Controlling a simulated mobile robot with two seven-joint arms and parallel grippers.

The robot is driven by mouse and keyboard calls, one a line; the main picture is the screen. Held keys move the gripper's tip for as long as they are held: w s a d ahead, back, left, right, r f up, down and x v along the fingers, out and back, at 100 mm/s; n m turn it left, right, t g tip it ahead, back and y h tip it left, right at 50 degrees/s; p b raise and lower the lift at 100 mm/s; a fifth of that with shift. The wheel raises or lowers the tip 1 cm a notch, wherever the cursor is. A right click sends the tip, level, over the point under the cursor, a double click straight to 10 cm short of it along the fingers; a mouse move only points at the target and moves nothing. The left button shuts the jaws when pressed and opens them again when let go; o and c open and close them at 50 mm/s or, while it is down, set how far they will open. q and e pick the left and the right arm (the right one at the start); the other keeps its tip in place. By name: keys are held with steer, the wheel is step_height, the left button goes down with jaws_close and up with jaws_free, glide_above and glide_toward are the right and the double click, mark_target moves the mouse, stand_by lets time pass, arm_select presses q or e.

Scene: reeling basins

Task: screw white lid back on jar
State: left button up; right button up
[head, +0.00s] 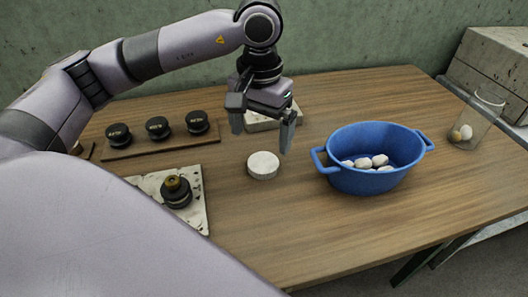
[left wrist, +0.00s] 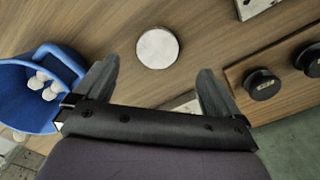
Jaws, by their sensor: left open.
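The white lid (head: 263,165), a round pale disc, lies flat on the wooden table near its middle. It also shows in the left wrist view (left wrist: 157,47), just beyond the fingertips. My left gripper (head: 262,141) is open and empty, pointing down above and slightly behind the lid, apart from it. The clear glass jar (head: 474,124) stands at the table's right side, with no lid on it and a white and a tan cocoon inside. The jar is not in the left wrist view. My right gripper is not in view.
A blue two-handled basin (head: 350,178) holding several white cocoons stands between lid and jar. Several black knobs or weights sit on a wooden strip (head: 120,152) at the left. A pale slab (head: 196,211) bears a dark brass-topped piece. Another pale block lies behind my gripper.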

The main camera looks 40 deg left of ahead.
mark_target(263, 162)
arm_select(q)
steer(key=shift+s+d, duration=0.1)
steer(key=shift+f, duration=0.95)
steer(key=shift+f, duration=0.1)
steer(key=f, duration=0.4)
steer(key=shift+w+f+p, duration=0.25)
steer(key=shift+w+p, duration=0.05)
steer(key=shift+f, duration=0.25)
